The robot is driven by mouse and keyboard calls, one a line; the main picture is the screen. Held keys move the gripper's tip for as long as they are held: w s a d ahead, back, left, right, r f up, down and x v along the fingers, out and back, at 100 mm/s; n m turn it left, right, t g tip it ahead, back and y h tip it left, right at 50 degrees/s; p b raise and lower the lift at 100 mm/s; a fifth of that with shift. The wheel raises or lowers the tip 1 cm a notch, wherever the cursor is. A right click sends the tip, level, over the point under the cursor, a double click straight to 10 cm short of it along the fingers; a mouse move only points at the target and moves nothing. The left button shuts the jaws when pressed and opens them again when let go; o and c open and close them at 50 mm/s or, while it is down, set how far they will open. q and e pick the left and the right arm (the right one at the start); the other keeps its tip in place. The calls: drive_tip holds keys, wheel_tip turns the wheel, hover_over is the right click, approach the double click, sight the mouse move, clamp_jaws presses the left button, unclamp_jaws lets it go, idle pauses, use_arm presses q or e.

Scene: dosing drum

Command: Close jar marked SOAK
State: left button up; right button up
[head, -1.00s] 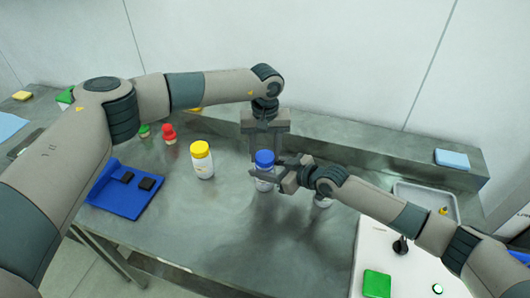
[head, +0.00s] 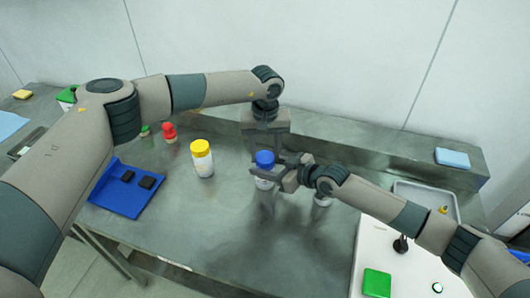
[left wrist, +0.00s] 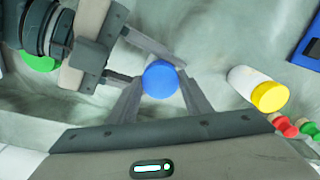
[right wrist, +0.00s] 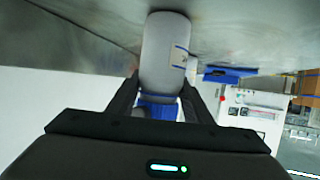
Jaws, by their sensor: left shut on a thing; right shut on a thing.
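A white jar with a blue lid (head: 265,158) stands upright on the steel table. My left gripper (head: 266,152) reaches down from above. In the left wrist view its fingers are shut on the sides of the blue lid (left wrist: 160,78). My right gripper (head: 270,172) comes in level from the right, shut on the jar just below the lid. In the right wrist view the jar body (right wrist: 165,55) shows upside down between the fingers. Its label is too small to read, so I cannot confirm SOAK. Whether the lid is fully seated cannot be told.
A yellow-lidded jar (head: 202,160) stands to the left, with a red-topped item (head: 169,132) behind it. A blue tray (head: 120,195) lies at the left. A green block (head: 377,283) sits on a white surface.

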use_arm(q)
drive_tip(key=shift+s+a+f, duration=0.1)
drive_tip(key=shift+a+f, duration=0.15)
drive_tip(key=shift+f, duration=0.35)
idle(0.3)
drive_tip(key=shift+d+r, duration=0.1)
drive_tip(key=shift+r, duration=0.1)
drive_tip(key=shift+d+r, duration=0.1)
drive_tip(key=shift+r, duration=0.1)
drive_tip(key=shift+d+r, duration=0.25)
drive_tip(key=shift+r, duration=0.4)
idle(1.3)
